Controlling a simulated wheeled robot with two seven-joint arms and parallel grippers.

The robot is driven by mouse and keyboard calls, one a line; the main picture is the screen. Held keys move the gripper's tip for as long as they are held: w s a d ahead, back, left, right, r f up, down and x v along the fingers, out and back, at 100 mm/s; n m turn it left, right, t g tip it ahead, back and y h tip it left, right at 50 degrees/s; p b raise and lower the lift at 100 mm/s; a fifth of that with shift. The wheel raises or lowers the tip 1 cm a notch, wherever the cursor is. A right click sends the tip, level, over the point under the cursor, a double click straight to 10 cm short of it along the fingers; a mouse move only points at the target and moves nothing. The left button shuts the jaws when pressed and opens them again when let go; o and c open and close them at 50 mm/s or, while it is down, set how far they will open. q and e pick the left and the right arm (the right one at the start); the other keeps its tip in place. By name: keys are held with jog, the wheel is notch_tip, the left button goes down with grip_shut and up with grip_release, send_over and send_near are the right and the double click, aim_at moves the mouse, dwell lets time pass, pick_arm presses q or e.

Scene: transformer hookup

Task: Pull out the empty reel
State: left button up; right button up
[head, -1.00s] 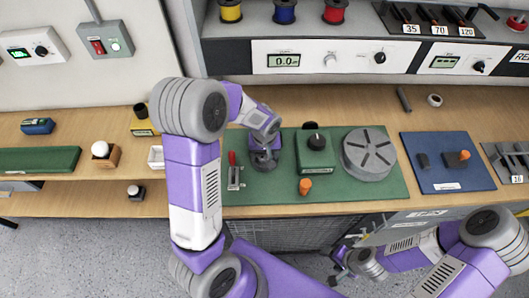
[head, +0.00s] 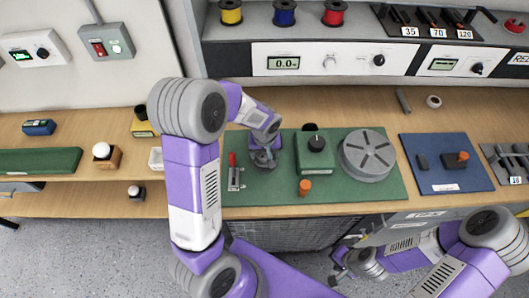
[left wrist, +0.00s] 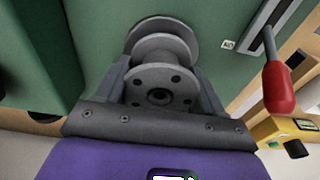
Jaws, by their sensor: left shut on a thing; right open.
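In the left wrist view a grey bare reel (left wrist: 160,80) with two flanges and a hub hole stands against the green mat (left wrist: 235,80). My left gripper (left wrist: 160,95) has a finger on each side of the reel and is shut on it. In the head view my left gripper (head: 263,158) is over the left part of the green mat (head: 390,195), and the reel is mostly hidden under it. My right gripper (head: 338,270) is open and empty, low at the front of the bench, away from the mat.
A red-handled lever (head: 234,170) stands just left of the gripper. A green box with a black knob (head: 316,150) is close on the right, with a round grey slotted disc (head: 369,155) beyond. Full reels (head: 284,12) sit on the shelf above.

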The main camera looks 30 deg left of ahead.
pick_arm(q)
jog(key=shift+r+p, duration=2.5)
jog(key=shift+r, duration=1.05)
notch_tip(320, 180, up, 5)
jog(key=p, duration=0.3)
jog(key=shift+f, duration=0.15)
